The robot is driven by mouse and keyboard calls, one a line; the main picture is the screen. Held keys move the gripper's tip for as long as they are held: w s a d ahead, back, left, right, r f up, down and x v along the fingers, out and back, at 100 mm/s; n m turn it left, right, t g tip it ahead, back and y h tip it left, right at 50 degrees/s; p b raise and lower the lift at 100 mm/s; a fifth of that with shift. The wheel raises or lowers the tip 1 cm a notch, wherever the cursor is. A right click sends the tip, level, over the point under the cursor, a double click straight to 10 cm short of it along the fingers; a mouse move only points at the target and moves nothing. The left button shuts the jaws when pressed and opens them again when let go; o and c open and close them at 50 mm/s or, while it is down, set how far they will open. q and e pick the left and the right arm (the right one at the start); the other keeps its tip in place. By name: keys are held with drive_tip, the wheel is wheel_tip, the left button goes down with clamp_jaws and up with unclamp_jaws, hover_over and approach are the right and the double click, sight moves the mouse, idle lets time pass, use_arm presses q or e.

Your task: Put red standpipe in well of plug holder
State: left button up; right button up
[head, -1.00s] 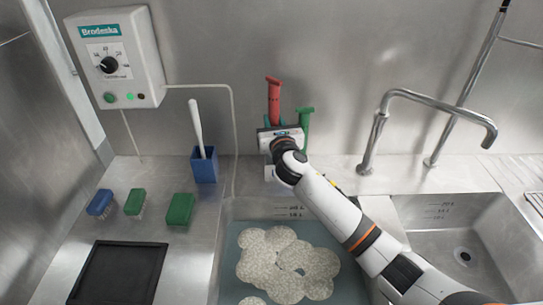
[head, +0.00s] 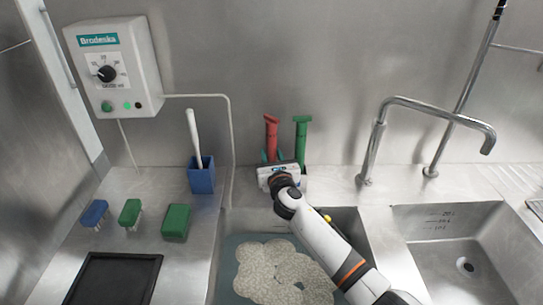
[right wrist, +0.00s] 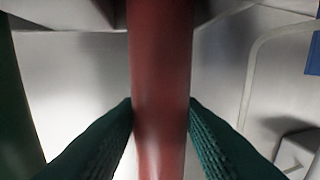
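The red standpipe (head: 270,138) stands near upright at the back wall, its top about level with that of the green standpipe (head: 302,140) to its right. My right gripper (head: 274,157) is at its lower visible part, with a teal finger on each side. In the right wrist view, the red pipe (right wrist: 161,60) runs between the green ribbed fingers (right wrist: 161,110), which appear to touch it on both sides. The gripper body hides the pipe's lower end and the plug holder, so I cannot tell whether the pipe is in a well. My left gripper is not in view.
A sink (head: 218,262) with pale, lumpy contents lies in front, and another sink (head: 440,250) is at right. A faucet (head: 375,140) stands right of the pipes. A blue cup (head: 202,176) with a white-handled brush and several small brushes are at left.

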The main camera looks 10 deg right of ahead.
drive_tip(key=shift+o, duration=1.1)
drive_tip(key=shift+r, duration=0.15)
drive_tip(key=s, duration=1.2)
drive_tip(key=shift+p, duration=0.35)
